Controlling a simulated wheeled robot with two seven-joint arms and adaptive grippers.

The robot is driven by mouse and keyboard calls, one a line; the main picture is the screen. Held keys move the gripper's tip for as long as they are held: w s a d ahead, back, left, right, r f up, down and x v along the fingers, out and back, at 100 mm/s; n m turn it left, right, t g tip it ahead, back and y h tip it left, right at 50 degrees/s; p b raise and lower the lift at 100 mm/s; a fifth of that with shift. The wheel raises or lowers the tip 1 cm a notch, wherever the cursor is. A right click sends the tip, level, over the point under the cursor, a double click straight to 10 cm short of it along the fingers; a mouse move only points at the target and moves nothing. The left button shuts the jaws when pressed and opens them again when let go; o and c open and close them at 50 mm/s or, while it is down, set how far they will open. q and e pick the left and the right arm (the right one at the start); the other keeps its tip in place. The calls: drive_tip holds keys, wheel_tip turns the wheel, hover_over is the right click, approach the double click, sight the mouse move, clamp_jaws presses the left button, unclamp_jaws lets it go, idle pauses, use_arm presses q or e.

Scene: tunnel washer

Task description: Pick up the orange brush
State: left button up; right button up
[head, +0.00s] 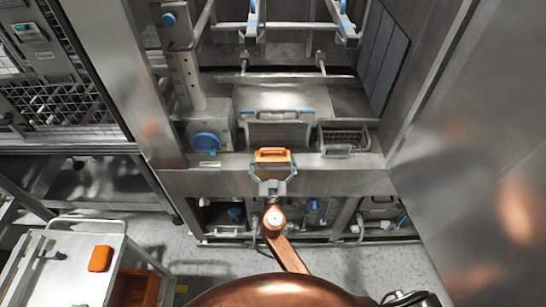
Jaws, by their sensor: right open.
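The orange brush (272,155) lies on the front ledge of the steel washer, near the middle of the head view. My right gripper (272,172) reaches up to it from below in the picture. Its two fingers are spread, with their tips close to the near side of the brush, one toward each end. I cannot tell whether the fingers touch it. My left gripper is not in view.
The washer's steel ledge (350,183) runs across the front. A wire basket (344,139) stands right of the brush, and a blue knob (206,142) is to its left. A trolley (60,275) at lower left carries another orange item (99,258). A steel panel (480,180) bounds the right.

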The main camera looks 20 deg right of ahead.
sight(273, 151)
drive_tip(key=p+x, duration=0.1)
drive_tip(key=x, duration=0.3)
drive_tip(key=shift+w, duration=0.15)
drive_tip(key=shift+c, duration=0.2)
drive_tip(key=c, duration=1.5)
